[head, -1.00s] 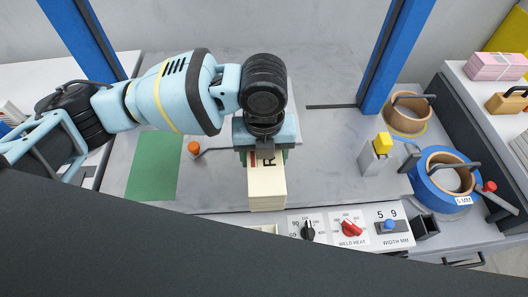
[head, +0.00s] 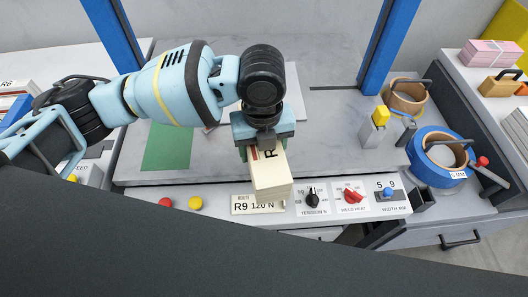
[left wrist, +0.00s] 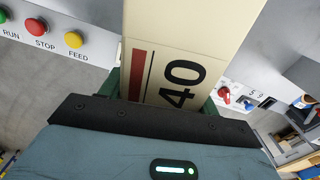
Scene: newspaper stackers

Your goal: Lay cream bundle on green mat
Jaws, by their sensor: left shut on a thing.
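The cream bundle (head: 270,180) is a pale block of stacked paper with a dark-lettered top label. My left gripper (head: 262,152) is shut on its far end and holds it out over the front control panel. In the left wrist view the bundle (left wrist: 190,28) stretches away from the jaws, showing a red bar and "40". The green mat (head: 167,148) lies flat and bare on the grey worktop, left of the bundle. My forearm passes over its upper edge. My right gripper is in neither view.
The front panel (head: 243,204) carries coloured buttons, labels and knobs. Blue posts (head: 382,45) stand on both sides of the worktop. A yellow-topped block (head: 375,128) and tape rolls (head: 440,158) stand at right. A pink bundle (head: 490,52) lies farther right.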

